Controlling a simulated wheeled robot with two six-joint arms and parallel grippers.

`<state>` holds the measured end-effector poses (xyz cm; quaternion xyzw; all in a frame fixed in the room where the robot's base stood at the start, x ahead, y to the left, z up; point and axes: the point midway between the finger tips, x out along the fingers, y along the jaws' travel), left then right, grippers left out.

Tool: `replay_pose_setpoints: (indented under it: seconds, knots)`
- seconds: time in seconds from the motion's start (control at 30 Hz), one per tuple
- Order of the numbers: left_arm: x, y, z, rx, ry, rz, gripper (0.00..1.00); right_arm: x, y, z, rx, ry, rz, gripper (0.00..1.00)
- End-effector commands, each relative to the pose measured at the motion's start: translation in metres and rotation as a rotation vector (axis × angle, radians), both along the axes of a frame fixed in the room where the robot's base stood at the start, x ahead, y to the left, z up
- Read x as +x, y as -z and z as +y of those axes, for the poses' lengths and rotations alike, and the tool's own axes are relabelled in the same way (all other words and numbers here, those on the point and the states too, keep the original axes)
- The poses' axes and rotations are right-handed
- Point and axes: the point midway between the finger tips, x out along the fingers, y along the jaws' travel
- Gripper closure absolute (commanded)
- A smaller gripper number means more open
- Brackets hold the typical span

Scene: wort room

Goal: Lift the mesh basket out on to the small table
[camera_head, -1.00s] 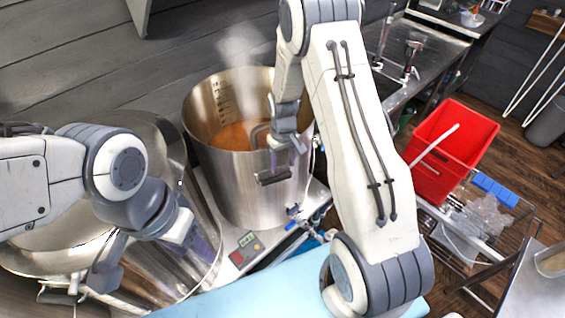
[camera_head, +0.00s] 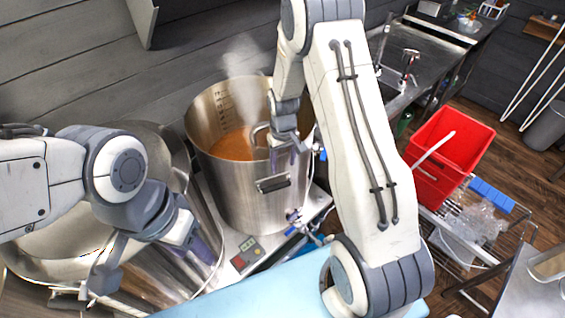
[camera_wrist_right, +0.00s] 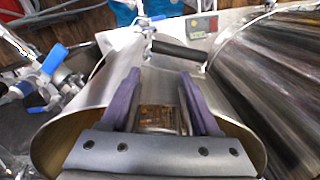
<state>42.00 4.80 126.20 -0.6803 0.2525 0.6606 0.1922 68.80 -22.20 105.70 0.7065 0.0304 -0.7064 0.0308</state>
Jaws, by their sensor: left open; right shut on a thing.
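The tall steel kettle (camera_head: 240,195) holds steaming amber liquid (camera_head: 237,145). A grey loop handle (camera_head: 258,136) rises inside it near the rim. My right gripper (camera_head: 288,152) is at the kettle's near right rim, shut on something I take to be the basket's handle. In the right wrist view, brownish mesh-like material (camera_wrist_right: 160,118) shows between its fingers (camera_wrist_right: 162,105). The basket body is hidden by the kettle and liquid. My left gripper (camera_head: 200,245) is open, beside the large steel vessel at left. I cannot tell for sure which surface is the small table.
A large steel vessel (camera_head: 60,245) stands at left. A light blue surface (camera_head: 270,290) lies in front. The kettle has a black side handle (camera_head: 272,184) and a valve (camera_head: 295,217). A red crate (camera_head: 450,150) stands on a rack at right. A steel surface (camera_head: 510,295) is at lower right.

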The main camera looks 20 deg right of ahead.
Motion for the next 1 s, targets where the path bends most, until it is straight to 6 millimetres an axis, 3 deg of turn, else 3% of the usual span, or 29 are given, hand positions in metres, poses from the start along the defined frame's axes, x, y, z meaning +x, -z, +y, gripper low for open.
replay_pose_setpoints:
  seconds: [0.3, 1.0]
  knots:
    - [0.0, -0.016, 0.0, 0.0, 0.0, 0.0, 0.5, 0.0, -0.021, 0.0, 0.0, 0.0, -0.001, 1.0]
    - [0.0, -0.032, 0.0, 0.0, 0.0, 0.0, 0.5, 0.017, -0.044, 0.001, 0.0, 0.0, -0.009, 1.0]
